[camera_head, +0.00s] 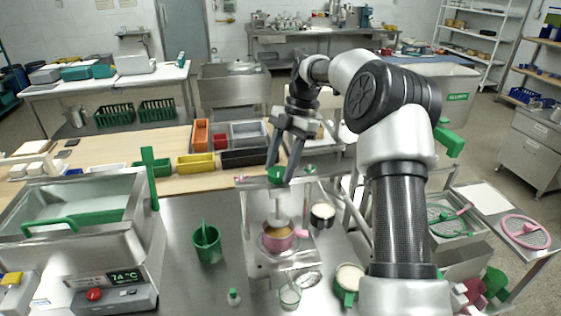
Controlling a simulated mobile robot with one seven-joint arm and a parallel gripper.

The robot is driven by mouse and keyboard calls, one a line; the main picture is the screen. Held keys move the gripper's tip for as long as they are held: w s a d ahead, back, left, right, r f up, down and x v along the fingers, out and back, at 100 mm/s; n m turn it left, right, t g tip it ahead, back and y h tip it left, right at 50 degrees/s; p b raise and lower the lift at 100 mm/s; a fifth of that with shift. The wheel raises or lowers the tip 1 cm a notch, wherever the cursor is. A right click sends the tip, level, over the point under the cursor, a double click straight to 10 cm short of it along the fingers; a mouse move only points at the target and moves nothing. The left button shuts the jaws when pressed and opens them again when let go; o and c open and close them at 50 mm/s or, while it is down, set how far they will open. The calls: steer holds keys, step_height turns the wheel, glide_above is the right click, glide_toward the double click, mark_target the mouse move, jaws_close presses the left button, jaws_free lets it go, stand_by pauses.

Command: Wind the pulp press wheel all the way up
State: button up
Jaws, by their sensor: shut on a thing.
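The pulp press (249,215) is a metal frame on the steel bench, near the middle of the camera_head view. Its small green wheel (276,176) sits at the top of the frame, partly hidden by my fingers. My gripper (282,170) reaches down from above with its fingers around the wheel and is shut on it. Below the crossbar a pale press plate (279,221) hangs over a pink pot (279,244) with brown contents. I cannot tell exactly how far the plate stands from the contents.
A green cup (207,247) stands left of the press, and a dark-rimmed cup (322,214) stands close on its right. A steel bath with a control box (112,292) is at the left. Yellow, red and grey bins (195,165) line the wooden table behind.

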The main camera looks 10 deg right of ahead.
steer(key=shift+w+n+h, duration=0.1)
steer(key=shift+n+h, duration=0.2)
steer(key=shift+n, duration=0.7)
steer(key=shift+g, duration=0.3)
steer(key=o, duration=1)
steer(key=shift+o, duration=0.2)
steer(key=v, duration=0.7)
steer(key=shift+r, duration=0.2)
